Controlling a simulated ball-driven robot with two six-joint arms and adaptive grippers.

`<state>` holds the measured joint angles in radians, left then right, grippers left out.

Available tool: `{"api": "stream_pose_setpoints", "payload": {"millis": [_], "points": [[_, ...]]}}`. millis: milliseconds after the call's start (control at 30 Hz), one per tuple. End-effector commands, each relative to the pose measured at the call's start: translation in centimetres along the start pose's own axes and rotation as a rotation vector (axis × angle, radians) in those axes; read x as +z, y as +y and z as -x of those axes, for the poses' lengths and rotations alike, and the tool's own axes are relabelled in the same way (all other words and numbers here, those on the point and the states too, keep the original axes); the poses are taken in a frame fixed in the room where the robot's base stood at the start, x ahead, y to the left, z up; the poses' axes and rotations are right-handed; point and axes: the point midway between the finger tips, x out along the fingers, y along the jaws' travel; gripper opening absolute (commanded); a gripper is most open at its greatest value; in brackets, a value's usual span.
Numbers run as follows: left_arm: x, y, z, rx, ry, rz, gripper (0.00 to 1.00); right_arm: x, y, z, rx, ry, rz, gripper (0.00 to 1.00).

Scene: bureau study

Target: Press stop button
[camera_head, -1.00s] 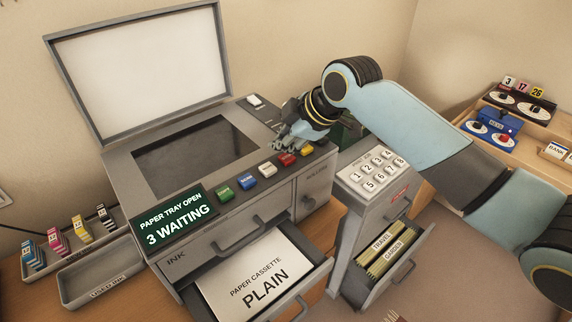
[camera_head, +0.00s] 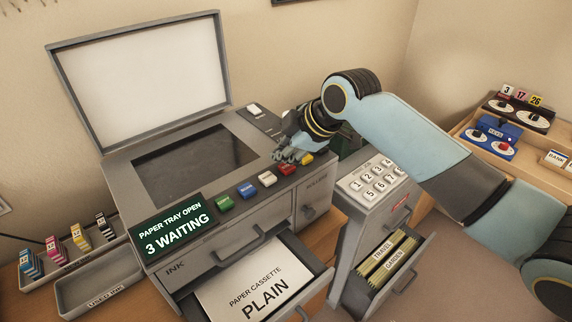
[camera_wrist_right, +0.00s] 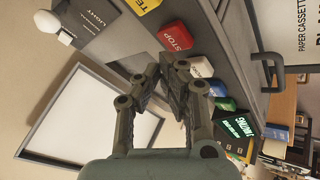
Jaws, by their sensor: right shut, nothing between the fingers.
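The red STOP button (camera_wrist_right: 175,36) sits in the row on the copier's front panel; it also shows in the head view (camera_head: 287,168), partly behind my fingers. My right gripper (camera_head: 284,157) is shut and empty, close above the panel on the far side of the red button. In the right wrist view its fingertips (camera_wrist_right: 167,66) lie beside the red and white buttons, apart from the STOP lettering. I cannot tell whether they touch anything. My left gripper is not in view.
Beside the red button are a white button (camera_head: 266,179) and a yellow button (camera_head: 307,158); blue (camera_head: 246,189) and green (camera_head: 224,204) follow to the left. The copier lid (camera_head: 145,80) stands open. The paper cassette drawer (camera_head: 322,285) is pulled out below. A keypad cabinet (camera_head: 345,215) stands right.

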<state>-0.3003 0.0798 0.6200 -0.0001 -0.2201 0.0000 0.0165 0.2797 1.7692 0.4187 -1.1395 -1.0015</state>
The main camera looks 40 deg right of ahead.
Motion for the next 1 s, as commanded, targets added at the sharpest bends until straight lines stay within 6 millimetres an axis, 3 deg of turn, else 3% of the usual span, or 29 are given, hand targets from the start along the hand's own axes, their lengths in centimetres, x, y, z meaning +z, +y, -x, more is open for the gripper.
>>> {"api": "stream_pose_setpoints", "payload": {"millis": [1000], "points": [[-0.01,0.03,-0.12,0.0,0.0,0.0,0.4,0.38,-0.39,-0.71,0.0,0.0,0.0,0.0]]}}
